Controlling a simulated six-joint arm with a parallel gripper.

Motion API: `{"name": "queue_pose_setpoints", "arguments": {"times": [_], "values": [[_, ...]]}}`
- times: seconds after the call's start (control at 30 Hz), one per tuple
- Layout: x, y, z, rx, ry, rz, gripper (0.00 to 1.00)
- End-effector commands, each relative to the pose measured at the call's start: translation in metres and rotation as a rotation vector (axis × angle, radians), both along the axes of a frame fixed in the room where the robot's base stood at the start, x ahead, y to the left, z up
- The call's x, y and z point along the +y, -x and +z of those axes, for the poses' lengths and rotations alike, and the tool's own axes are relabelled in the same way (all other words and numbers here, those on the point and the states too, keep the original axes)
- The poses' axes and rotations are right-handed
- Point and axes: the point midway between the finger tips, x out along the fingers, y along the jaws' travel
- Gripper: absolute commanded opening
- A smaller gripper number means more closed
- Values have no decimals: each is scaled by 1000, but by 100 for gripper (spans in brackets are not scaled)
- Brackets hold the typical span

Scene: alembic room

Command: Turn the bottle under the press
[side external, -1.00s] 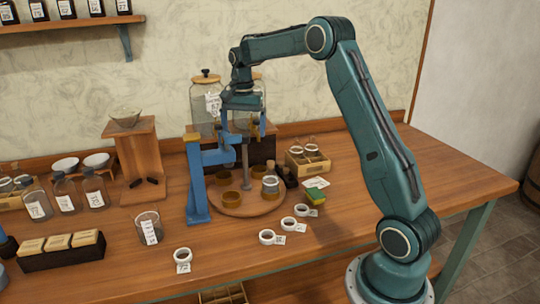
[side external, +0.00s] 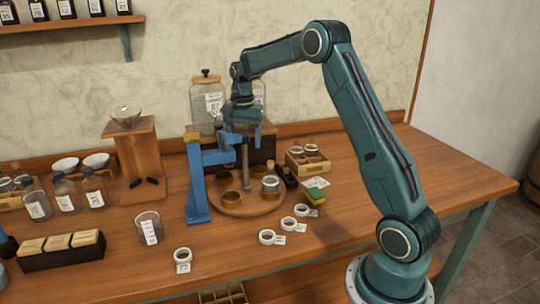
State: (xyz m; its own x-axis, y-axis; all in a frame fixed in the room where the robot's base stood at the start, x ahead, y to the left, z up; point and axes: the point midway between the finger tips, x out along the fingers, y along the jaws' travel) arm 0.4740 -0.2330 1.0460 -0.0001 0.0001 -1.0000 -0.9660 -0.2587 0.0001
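The blue press (side external: 197,180) stands upright on the table, its arm reaching right over a round wooden turntable (side external: 236,211). The turntable bears several brass ring holders and, at its right, a small bottle (side external: 270,186) with a pale label. The press's grey rod (side external: 245,165) hangs over the middle of the turntable, left of the bottle. My gripper (side external: 242,133) points down above the press, by the top of the rod. Its fingers are small and partly merged with the press behind, so whether they are open or shut does not show.
Two large glass jars (side external: 206,107) stand behind the press. A wooden crate (side external: 307,160) and a green-yellow sponge (side external: 315,197) are at the right. White tape rolls (side external: 267,237) lie in front. A glass beaker (side external: 149,228) stands front left. The table's right end is clear.

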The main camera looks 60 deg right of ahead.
Motion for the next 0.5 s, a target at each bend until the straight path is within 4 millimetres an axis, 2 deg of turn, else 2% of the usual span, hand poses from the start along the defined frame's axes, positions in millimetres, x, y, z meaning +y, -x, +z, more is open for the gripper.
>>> {"name": "queue_pose_setpoints", "arguments": {"times": [0.03,0.27,0.5], "values": [[0,0,0,0,0,0,55],[0,0,0,0,0,0,10],[0,0,0,0,0,-1,10]]}}
